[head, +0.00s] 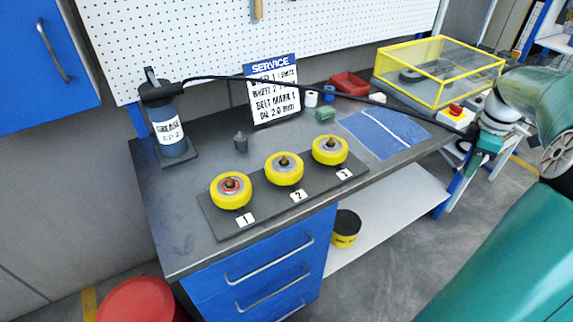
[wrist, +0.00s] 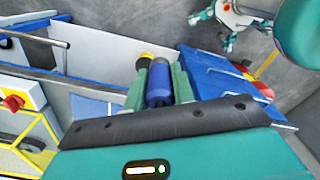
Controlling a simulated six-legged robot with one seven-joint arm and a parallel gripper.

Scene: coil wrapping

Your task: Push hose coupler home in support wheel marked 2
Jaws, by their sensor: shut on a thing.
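The support wheel marked 2 (head: 284,168) is yellow with a dark centre and a small brownish fitting. It lies in the middle of the dark board on the bench. My gripper (head: 478,142) is at the right, beyond the bench's right part and well apart from the wheel. In the wrist view my gripper (wrist: 158,88) is shut on a blue cylinder with a darker end, the hose coupler (wrist: 158,86). A black hose (head: 330,92) runs from the grease pump (head: 168,125) across the bench to my gripper. The coupler's tip is hard to make out in the head view.
Wheel 1 (head: 231,191), with a reddish ring, and wheel 3 (head: 330,150) flank wheel 2. A service sign (head: 272,90) stands behind. A small grey object (head: 241,142), a blue mat (head: 385,132) and a yellow-framed clear box (head: 440,70) are on the bench.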

